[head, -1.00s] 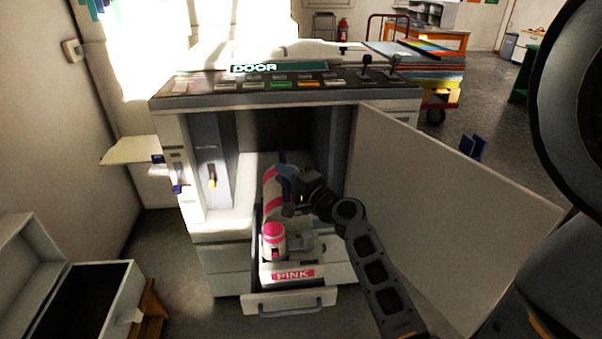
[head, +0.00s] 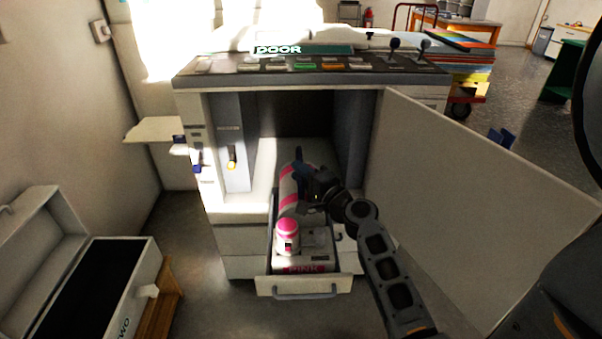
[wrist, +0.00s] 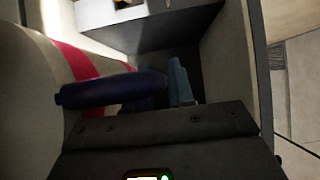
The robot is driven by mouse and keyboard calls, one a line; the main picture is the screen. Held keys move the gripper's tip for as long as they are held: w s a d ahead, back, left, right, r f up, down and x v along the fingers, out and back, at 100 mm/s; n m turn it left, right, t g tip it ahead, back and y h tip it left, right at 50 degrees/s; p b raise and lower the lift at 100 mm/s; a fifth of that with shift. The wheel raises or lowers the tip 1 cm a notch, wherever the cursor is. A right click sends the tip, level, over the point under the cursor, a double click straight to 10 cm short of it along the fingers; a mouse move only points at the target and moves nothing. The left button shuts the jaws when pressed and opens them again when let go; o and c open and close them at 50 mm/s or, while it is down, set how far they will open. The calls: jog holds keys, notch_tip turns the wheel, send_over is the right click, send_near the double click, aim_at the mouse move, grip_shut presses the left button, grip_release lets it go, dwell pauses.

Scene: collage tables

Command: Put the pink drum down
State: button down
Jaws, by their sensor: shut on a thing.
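The pink drum (head: 288,188), white with pink bands, stands in the open bay of the machine at the back of the pulled-out drawer (head: 300,287) labelled PINK. My gripper (head: 304,172) is at the drum's upper right side. In the wrist view the drum's pale side and pink band (wrist: 78,62) fill the left. A dark blue bar (wrist: 110,90), apparently its handle, reaches to the light-blue fingers of my gripper (wrist: 172,85), which are shut on it. The drum's underside is hidden, so I cannot tell whether it rests on anything.
The open machine door (head: 460,200) borders the arm on the right. An open white box (head: 95,290) stands at lower left. Floor is clear between box and drawer.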

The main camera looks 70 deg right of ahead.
jog(key=c, duration=1)
grip_release()
jog(key=shift+o, duration=0.2)
jog(key=b+v, duration=0.2)
jog(key=v, duration=1)
jog(key=s+a+f+n+g+y, duration=0.1)
jog(key=a+f+n+y, duration=0.2)
jog(key=a, duration=0.5)
jog(key=s+a+f+n+g, duration=0.1)
jog(key=a+f+n, duration=0.1)
jog(key=a+n, duration=0.45)
jog(key=s+a+r+n+y, duration=0.3)
jog(key=s+a+r+n, duration=0.2)
jog(key=a+n, duration=0.2)
jog(key=s+a+r+n+t+y, duration=0.1)
jog(key=s+a+r+n+y, duration=0.2)
jog(key=a+n, duration=0.5)
jog(key=s+a+r, duration=0.1)
jog(key=s+a, duration=0.1)
jog(key=a, duration=0.1)
jog(key=shift+a+r+t+y, duration=0.3)
jog(key=shift+r, duration=0.1)
jog(key=shift+s, duration=0.1)
